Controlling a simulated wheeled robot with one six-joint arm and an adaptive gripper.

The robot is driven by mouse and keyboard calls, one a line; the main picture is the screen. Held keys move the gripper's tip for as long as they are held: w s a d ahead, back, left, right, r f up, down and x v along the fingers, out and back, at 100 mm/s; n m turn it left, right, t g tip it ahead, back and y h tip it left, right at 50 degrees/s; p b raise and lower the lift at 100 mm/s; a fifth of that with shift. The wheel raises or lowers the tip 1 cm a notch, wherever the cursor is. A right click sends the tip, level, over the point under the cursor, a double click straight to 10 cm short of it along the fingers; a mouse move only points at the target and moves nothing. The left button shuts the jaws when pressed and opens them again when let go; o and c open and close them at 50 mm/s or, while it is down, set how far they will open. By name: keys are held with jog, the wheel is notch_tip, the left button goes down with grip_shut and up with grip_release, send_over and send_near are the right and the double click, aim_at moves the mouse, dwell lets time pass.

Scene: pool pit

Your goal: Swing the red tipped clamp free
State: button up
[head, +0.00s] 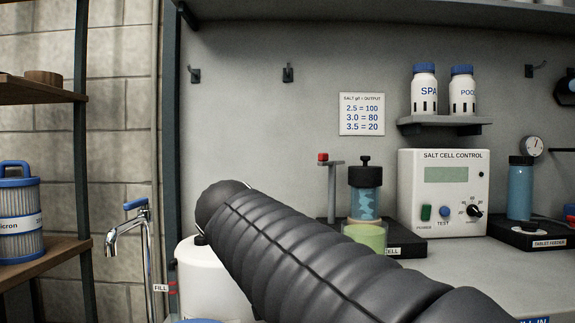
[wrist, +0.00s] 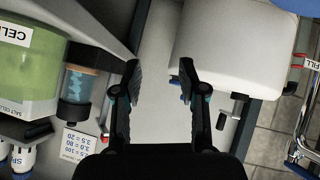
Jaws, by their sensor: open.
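The red tipped clamp (head: 331,185) stands in the head view as a thin grey upright post with a short arm at its top and a red tip at the arm's left end. It is just left of the salt cell (head: 365,190), a clear blue cylinder with a dark cap. In the head view my arm's dark sleeve hides the gripper.
A green-filled container (head: 368,236) stands in front of the cell. The control box (head: 445,190) is to its right. A white tank (head: 207,290) stands at lower left, partly behind my arm; it is close to the right finger in the wrist view (wrist: 225,50). A tap (head: 137,228) is further left.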

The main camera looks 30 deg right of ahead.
jog(key=w+d+r+m+h+b, duration=0.1)
jog(key=w+d+r+m+h, duration=0.25)
jog(key=r, duration=0.35)
jog(key=w+d+r+m+g+h+b, duration=0.1)
jog(key=w+d+r+m+h+b, duration=0.1)
jog(key=w+d+r+m+h, duration=0.3)
jog(key=w+d+r+m+h+b, duration=0.1)
jog(key=w+d+r, duration=0.15)
jog(key=r, duration=0.55)
jog(key=p+x, duration=0.1)
jog(key=x, duration=0.3)
jog(key=s+p+x, duration=0.1)
jog(key=x, duration=0.3)
jog(key=p+x, duration=0.1)
jog(key=x, duration=0.4)
jog(key=shift+s+d, duration=0.15)
jog(key=shift+d, duration=0.05)
grip_shut()
